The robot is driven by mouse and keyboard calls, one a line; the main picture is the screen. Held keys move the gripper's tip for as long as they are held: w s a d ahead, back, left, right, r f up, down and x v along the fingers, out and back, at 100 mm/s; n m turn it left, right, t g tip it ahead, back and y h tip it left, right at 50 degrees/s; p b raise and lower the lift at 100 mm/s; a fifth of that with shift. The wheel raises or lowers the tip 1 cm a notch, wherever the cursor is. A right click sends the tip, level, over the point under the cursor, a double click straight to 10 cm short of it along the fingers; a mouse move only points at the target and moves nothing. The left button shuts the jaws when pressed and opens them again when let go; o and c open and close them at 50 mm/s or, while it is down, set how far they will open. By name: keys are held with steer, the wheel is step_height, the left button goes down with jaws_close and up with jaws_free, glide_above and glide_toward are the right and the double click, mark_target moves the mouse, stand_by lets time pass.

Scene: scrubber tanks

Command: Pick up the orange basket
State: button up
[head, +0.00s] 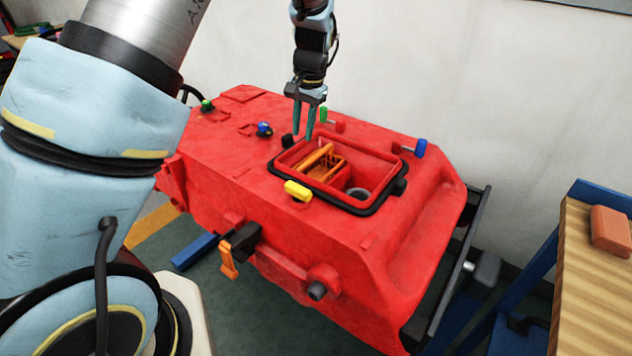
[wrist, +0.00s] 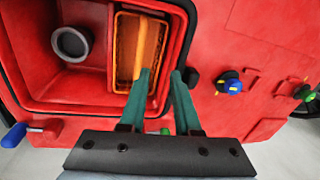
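The orange basket (head: 322,160) sits inside the rectangular opening of the red tank (head: 240,160), on the left side of the opening in the head view. In the wrist view the basket (wrist: 126,45) is at the top centre, with an orange bar-like handle (wrist: 140,48) running along it. My gripper (head: 303,138) points down above the opening's back left edge. Its two green fingers (wrist: 163,75) are apart with nothing between them. In the wrist view the left finger overlaps the near end of the basket. I cannot tell the height gap.
A grey round port (wrist: 72,44) lies in the opening beside the basket. Yellow (head: 298,190), blue (head: 420,148) and green (head: 324,115) knobs stand around the rim. A wooden-topped table (head: 590,270) with an orange-red block (head: 611,230) is at the right.

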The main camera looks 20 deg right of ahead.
steer(key=m, duration=0.1)
glide_above(319, 152)
steer(key=s, duration=0.1)
steer(key=f, duration=0.5)
steer(key=f+p, duration=0.1)
steer(key=f, duration=0.1)
steer(key=shift+w, duration=0.3)
steer(key=shift+w+a+f+p, duration=0.15)
steer(key=shift+f+p, duration=0.25)
steer(key=shift+f, duration=0.45)
steer(key=shift+w+a+f+p, duration=0.1)
steer(key=shift+f+p, duration=0.35)
steer(key=shift+f, duration=0.45)
steer(key=shift+w+a+f+p, duration=0.15)
steer(key=shift+f+p, duration=0.25)
steer(key=shift+f, duration=0.45)
steer(key=shift+c, duration=0.2)
jaws_close()
